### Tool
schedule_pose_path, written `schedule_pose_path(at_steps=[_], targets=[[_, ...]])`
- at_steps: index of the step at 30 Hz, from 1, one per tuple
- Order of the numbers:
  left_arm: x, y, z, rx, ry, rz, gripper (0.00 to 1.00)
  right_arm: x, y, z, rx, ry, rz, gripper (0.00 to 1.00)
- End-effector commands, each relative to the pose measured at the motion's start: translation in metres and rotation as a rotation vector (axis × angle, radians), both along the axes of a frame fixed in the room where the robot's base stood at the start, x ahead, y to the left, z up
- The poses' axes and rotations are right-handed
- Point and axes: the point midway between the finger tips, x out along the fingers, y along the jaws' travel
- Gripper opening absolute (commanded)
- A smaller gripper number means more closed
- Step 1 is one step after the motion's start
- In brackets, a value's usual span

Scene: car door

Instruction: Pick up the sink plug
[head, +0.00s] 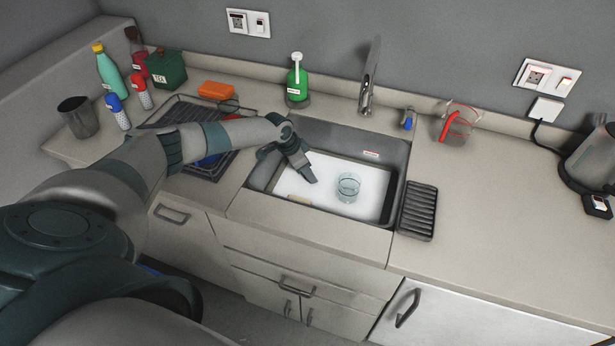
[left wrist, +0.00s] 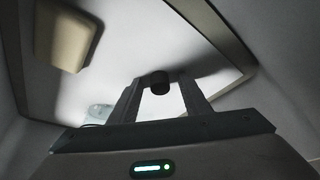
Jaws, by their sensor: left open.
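The sink plug (left wrist: 160,82) is a small dark cylinder in the left wrist view, on or just above the pale sink floor. My left gripper (left wrist: 160,92) is open, and its two fingers stand on either side of the plug near their tips. Whether they touch it I cannot tell. In the head view my left gripper (head: 309,177) points down into the sink (head: 396,160), left of a clear glass (head: 348,187). The plug is not visible in the head view, where the gripper may hide it. My right gripper is not in view.
A beige block (left wrist: 65,35) lies in the sink, also seen near its front wall (head: 299,200). A tap (head: 367,85) and green soap bottle (head: 297,80) stand behind. A dark drying rack (head: 240,140) is left; a ribbed dark tray (head: 418,210) is right.

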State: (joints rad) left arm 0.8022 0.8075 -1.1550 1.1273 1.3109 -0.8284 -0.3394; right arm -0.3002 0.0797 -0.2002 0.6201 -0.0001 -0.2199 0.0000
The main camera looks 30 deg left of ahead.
Motion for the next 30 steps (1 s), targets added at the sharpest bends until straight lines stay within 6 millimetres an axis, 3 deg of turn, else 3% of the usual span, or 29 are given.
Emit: schedule_pose_path(at_steps=[10, 15, 16, 30], targets=[[0.0, 0.0005, 0.0003, 0.001, 0.0, 0.0, 0.43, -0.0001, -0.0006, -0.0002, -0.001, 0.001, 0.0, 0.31], [0.0, 0.0005, 0.0004, 0.001, 0.0, 0.0, 0.03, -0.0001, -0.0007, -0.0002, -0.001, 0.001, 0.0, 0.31], [0.0, 0.0006, 0.0004, 0.001, 0.0, 0.0, 0.0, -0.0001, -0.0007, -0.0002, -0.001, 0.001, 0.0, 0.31], [0.0003, 0.001, 0.0093, 0.001, -0.002, -0.001, 0.0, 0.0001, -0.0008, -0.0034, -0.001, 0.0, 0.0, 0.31]])
